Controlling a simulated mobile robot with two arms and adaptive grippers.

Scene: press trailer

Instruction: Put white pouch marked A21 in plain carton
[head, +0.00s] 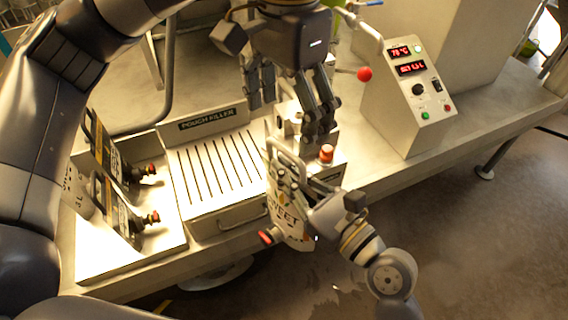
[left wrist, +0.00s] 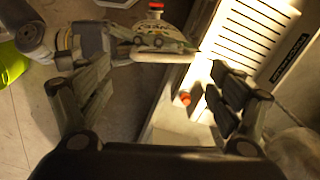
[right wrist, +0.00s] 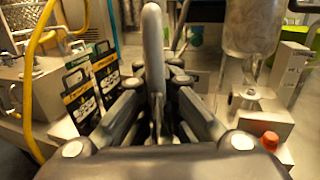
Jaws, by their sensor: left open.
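A white pouch (head: 293,226) with a handle, a red tap and printed text reading "SWEET" hangs at the front edge of the bench. It also shows in the left wrist view (left wrist: 165,36); I cannot read an A21 mark. My right gripper (head: 288,178) is shut on its pale handle, which stands upright between the fingers in the right wrist view (right wrist: 152,45). My left gripper (head: 291,110) is open and empty, pointing down above and behind the held pouch. I cannot make out a plain carton.
Two dark-labelled pouches with taps (head: 122,218) stand on the left of the bench. A slatted pouch filler (head: 218,170) is beside them. A red button (head: 326,153), a red-ball lever (head: 365,74) and a control box (head: 412,95) are to the right. Open floor lies in front.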

